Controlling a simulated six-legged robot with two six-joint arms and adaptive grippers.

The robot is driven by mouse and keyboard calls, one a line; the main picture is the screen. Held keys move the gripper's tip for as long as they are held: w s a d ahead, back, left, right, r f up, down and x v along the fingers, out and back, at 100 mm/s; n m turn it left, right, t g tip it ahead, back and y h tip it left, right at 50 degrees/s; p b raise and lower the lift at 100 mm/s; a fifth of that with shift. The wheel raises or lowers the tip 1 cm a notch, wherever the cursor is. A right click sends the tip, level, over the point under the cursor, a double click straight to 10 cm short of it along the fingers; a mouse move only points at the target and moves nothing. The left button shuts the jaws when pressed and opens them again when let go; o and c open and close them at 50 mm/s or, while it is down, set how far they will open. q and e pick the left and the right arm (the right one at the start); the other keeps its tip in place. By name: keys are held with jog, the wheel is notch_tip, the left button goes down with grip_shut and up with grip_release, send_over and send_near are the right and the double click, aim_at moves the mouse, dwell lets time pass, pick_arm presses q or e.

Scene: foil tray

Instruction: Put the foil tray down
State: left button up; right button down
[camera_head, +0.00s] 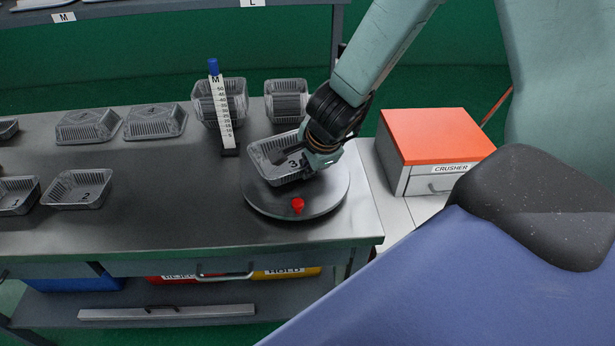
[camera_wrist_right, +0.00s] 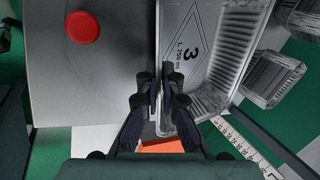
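The foil tray marked 3 (camera_head: 270,163) is over the back left part of a round grey turntable (camera_head: 335,195). I cannot tell whether its base touches the turntable. My right gripper (camera_head: 318,163) is at the tray's right side. In the right wrist view the fingers (camera_wrist_right: 163,85) are shut on the near side wall of the tray (camera_wrist_right: 215,60), which carries a printed 3. The fingers hide part of that rim. A red knob (camera_head: 298,205) is on the turntable's front part; it also shows in the wrist view (camera_wrist_right: 83,27). My left gripper is not in view.
Trays marked 2 (camera_head: 80,188) and others lie on the left of the bench. Nested tray stacks (camera_head: 287,100) and an upright ruler marked M (camera_head: 221,110) stand behind. An orange-topped crusher box (camera_head: 435,135) is at right. The bench middle (camera_head: 170,190) is clear.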

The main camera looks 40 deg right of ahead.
jog(key=shift+d+f, duration=0.25)
jog(key=shift+f, duration=0.65)
jog(key=shift+a+r, duration=0.2)
jog(key=shift+a, duration=0.15)
jog(key=shift+f+b, duration=0.15)
jog(key=shift+b, duration=0.15)
jog(key=c, duration=1.9)
grip_release()
jog(key=shift+d+f, duration=0.1)
jog(key=shift+d, duration=0.15)
jog(key=o, duration=0.4)
jog(key=shift+a, duration=0.1)
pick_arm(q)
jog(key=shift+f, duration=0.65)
